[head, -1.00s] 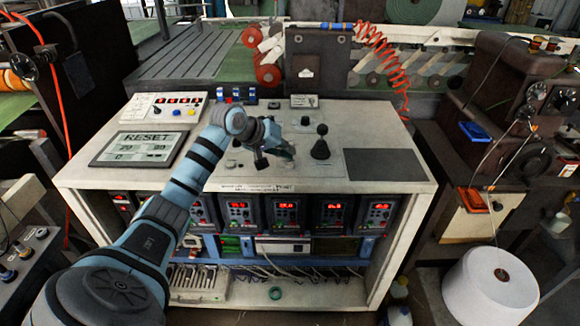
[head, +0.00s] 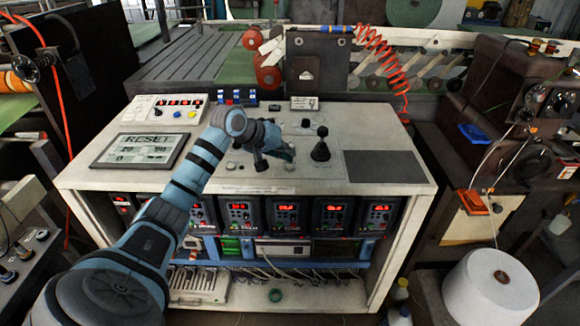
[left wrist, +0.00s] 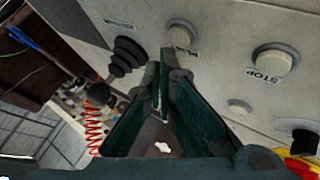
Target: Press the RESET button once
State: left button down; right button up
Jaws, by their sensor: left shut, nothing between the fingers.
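My left gripper (head: 290,154) is over the console top, left of the black joystick (head: 320,148). In the left wrist view its fingers (left wrist: 165,62) are shut and empty, pointing at the panel. A pale round button (left wrist: 183,33) is just beyond the fingertips, its label partly hidden by a finger. A pale button labelled STOP (left wrist: 274,60) is to its right. I cannot tell whether the fingertips touch the panel. My right gripper is out of view.
The joystick also shows in the left wrist view (left wrist: 128,55). A smaller pale button (left wrist: 239,107), a black knob (left wrist: 304,138) and a red and yellow control (left wrist: 300,167) are to the right of my fingers. A dark flat pad (head: 383,165) covers the console's right side.

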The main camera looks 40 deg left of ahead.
aim_at(287, 165)
pick_arm(q)
jog(key=shift+f, duration=0.1)
jog(key=shift+f+p, duration=0.25)
jog(key=shift+p, duration=0.1)
jog(key=shift+f, duration=0.55)
dwell(0.7)
jog(key=shift+r+p, duration=0.9)
jog(key=shift+p, duration=0.4)
notch_tip(287, 165, up, 5)
jog(key=p, duration=0.6)
jog(key=shift+r, duration=0.1)
